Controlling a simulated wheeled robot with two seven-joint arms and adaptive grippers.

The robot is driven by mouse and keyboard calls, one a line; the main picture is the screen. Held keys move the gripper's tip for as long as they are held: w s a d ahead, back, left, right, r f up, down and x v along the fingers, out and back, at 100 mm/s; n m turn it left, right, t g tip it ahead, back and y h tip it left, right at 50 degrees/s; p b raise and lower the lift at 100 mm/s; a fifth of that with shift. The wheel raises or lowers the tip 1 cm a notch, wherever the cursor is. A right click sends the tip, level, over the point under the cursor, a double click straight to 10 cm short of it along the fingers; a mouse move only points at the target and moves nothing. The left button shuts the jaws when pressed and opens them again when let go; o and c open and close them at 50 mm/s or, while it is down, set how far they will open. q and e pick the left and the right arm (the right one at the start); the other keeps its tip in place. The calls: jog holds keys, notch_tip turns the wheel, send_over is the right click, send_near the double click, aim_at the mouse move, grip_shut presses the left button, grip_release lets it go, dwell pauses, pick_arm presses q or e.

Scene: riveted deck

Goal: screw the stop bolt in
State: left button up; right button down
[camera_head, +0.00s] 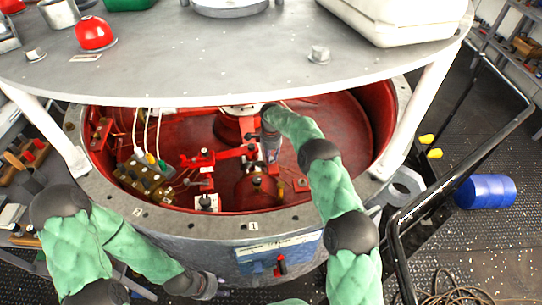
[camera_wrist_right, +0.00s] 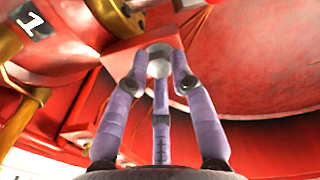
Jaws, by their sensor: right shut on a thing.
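My right arm reaches down into the open red well, and its gripper (camera_head: 271,153) is beside the red linkage (camera_head: 222,157). In the right wrist view, the three purple fingers of this gripper (camera_wrist_right: 159,78) are closed around a pale grey round bolt head (camera_wrist_right: 158,64), which I take for the stop bolt. The bolt is at a red block (camera_wrist_right: 124,54); how deep it sits cannot be seen. In the head view the gripper hides the bolt. My left gripper (camera_head: 207,287) is low outside the well, near its front wall; its fingers are unclear.
The grey flanged rim (camera_head: 180,222) surrounds the well, and a grey round plate (camera_head: 200,75) on white posts overhangs it. A brass valve block (camera_head: 143,180) with cables is inside at left.

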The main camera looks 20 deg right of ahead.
jog(key=m, duration=0.3)
jog(key=r+m, duration=0.1)
jog(key=shift+w+d+m, duration=0.15)
jog(key=shift+w+m, duration=0.15)
jog(key=m, duration=0.3)
jog(key=shift+m, duration=0.4)
jog(key=m, duration=0.4)
jog(key=shift+m, duration=1.8)
jog(key=c, duration=1.1)
grip_release()
jog(key=shift+o, duration=0.2)
jog(key=shift+s+f, duration=0.2)
jog(key=shift+f, duration=0.05)
jog(key=shift+r, duration=0.1)
